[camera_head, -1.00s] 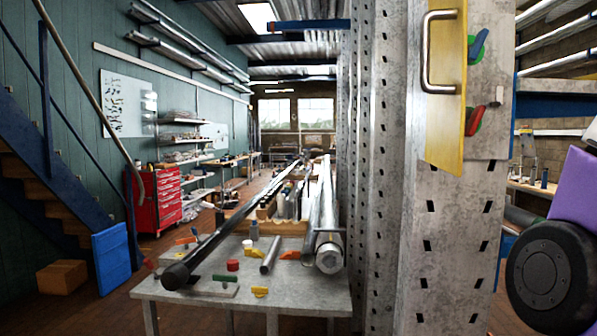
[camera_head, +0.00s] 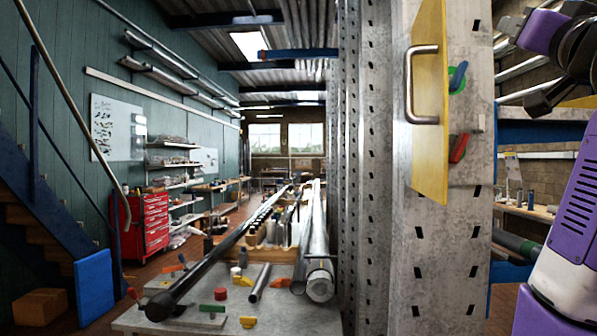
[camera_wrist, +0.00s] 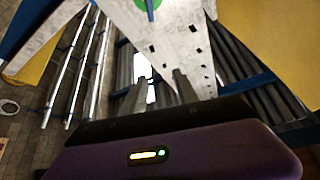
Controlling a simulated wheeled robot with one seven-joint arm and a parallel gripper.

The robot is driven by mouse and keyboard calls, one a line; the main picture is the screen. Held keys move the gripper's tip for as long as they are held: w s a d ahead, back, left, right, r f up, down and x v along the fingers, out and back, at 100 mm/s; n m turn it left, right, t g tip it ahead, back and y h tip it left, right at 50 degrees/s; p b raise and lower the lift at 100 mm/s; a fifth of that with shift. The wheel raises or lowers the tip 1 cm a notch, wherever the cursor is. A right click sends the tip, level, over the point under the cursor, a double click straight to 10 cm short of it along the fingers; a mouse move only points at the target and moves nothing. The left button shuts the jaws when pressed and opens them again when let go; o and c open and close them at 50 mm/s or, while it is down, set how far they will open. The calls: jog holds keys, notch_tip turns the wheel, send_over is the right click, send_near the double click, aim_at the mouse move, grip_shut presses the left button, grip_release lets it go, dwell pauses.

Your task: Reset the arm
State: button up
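My gripper (camera_wrist: 160,80) shows in the wrist view with its two dark fingers apart and nothing held between them. In the head view my purple and dark arm fills the right edge, and the gripper's fingers cannot be made out clearly there. The perforated grey mast (camera_head: 437,255) stands upright right of centre, to the left of my arm. It carries a yellow panel (camera_head: 431,150) with a metal handle (camera_head: 410,85).
A grey table (camera_head: 285,318) holds long pipes (camera_head: 319,250), a red cap (camera_head: 220,294) and small coloured clips. A red tool cabinet (camera_head: 144,225), a blue panel (camera_head: 95,287) and stairs are on the left. Shelving with pipes (camera_wrist: 85,65) lies behind the mast.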

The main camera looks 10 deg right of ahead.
jog(key=w+a+f+n+y, duration=0.1)
jog(key=a+f, duration=0.2)
jog(key=f, duration=0.8)
jog(key=w+a+f+n+t, duration=0.1)
jog(key=w+a+f+n, duration=0.1)
jog(key=f, duration=0.9)
jog(key=w+a+f+n+y, duration=0.1)
jog(key=a+f, duration=0.2)
jog(key=f, duration=0.8)
jog(key=s+a+f+n+y, duration=0.15)
jog(key=s+a+f, duration=0.25)
jog(key=f, duration=0.5)
jog(key=s+a+f+n+y, duration=0.1)
jog(key=s+a+f+y, duration=0.15)
jog(key=s+f, duration=0.45)
jog(key=s+a+f+n+g+y, duration=0.1)
jog(key=s+a+f+g, duration=0.3)
jog(key=s+f, duration=0.8)
jog(key=s+a+f+n+g+y, duration=0.1)
jog(key=s+a+f+g+y, duration=0.2)
jog(key=s+f, duration=0.9)
jog(key=s+a+g, duration=0.1)
jog(key=s+a, duration=0.2)
jog(key=s, duration=0.2)
jog(key=shift+a+f, duration=0.3)
